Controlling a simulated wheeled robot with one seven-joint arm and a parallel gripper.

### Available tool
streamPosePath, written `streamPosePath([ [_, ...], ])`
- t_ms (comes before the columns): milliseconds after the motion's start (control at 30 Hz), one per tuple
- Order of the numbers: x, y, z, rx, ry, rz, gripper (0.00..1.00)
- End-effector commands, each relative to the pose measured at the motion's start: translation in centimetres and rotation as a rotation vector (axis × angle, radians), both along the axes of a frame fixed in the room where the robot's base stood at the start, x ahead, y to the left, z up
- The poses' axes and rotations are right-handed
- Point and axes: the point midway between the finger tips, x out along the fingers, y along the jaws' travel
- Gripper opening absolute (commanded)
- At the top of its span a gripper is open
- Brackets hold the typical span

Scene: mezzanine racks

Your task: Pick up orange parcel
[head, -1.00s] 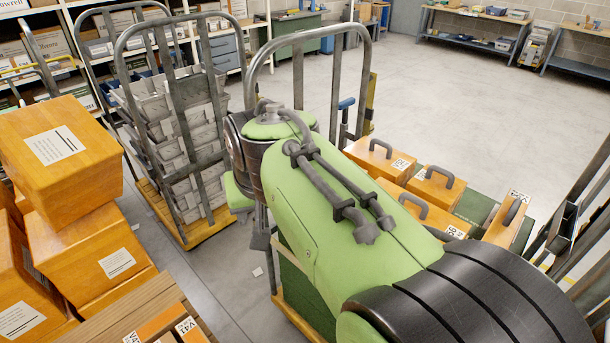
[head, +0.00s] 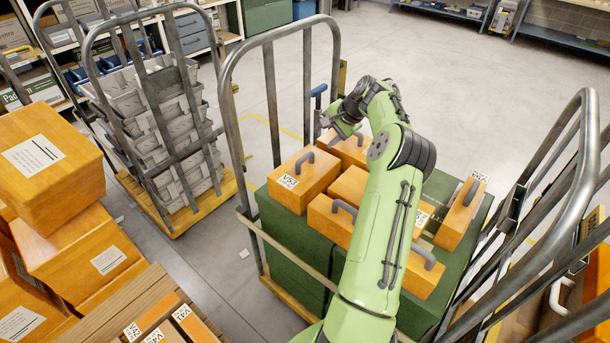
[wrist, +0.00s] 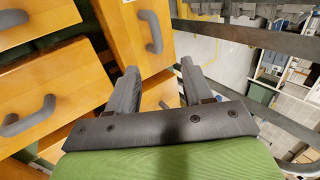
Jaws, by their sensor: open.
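Several orange parcels with grey handles lie on the green load of a cart. A left one (head: 306,192) has a white label, a middle one (head: 346,186) lies beside it, and a right one (head: 460,212) stands near the far side. My gripper (head: 338,126) is open and empty above the back parcel (head: 352,152), partly covering it. In the wrist view my gripper (wrist: 159,68) has its two fingers apart. An orange parcel (wrist: 125,30) with an upright-looking grey handle (wrist: 150,32) is just ahead and left of the fingers. Nothing is between them that I can confirm as held.
Cart rails (head: 272,95) rise at the left of the load and more rails (head: 560,150) at the right. A cart of grey bins (head: 165,125) stands at left. Large orange boxes (head: 45,165) are stacked at far left. The floor (head: 430,70) behind is clear.

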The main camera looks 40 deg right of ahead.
Motion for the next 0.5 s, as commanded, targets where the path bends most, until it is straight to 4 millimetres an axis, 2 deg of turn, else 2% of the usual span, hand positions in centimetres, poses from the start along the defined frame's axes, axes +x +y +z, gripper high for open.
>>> streamPosePath([
  [33, 0.8, 0.2, -1.3, 0.004, 0.003, 0.003, 0.51],
  [200, 3.1, 0.4, -4.9, 0.003, 0.003, 0.004, 0.51],
  [500, 5.2, 0.6, -8.7, 0.002, 0.005, 0.004, 0.51],
])
